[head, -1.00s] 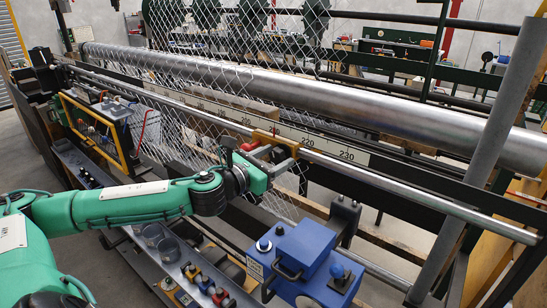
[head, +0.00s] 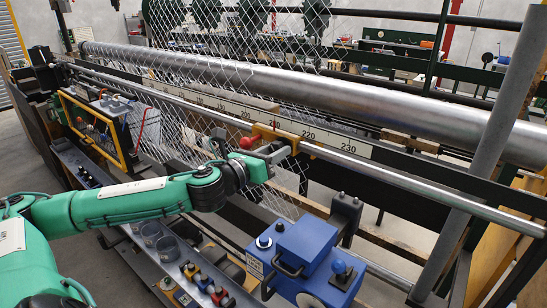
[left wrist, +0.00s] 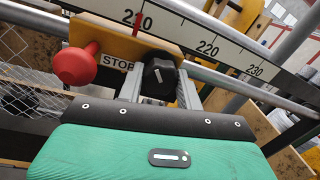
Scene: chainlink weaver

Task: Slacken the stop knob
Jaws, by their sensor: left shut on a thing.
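The stop (left wrist: 118,32) is a yellow block on the steel rail, with a white STOP label. It also shows in the head view (head: 292,138). The black stop knob (left wrist: 158,74) sits on its front with a white mark on its face. A red ball handle (left wrist: 77,65) sticks out to its left and also shows in the head view (head: 246,142). My left gripper (head: 284,155) is at the front of the stop, its two fingers (left wrist: 160,88) shut on the knob's sides. The knob is mostly hidden in the head view. My right gripper is not in view.
A white scale (left wrist: 210,45) with numbers runs behind the stop, a red line near 210. A long steel roller (head: 330,100) and chain-link mesh (head: 200,75) lie behind. A blue machine box (head: 305,242) and a button panel (head: 195,280) stand below the arm.

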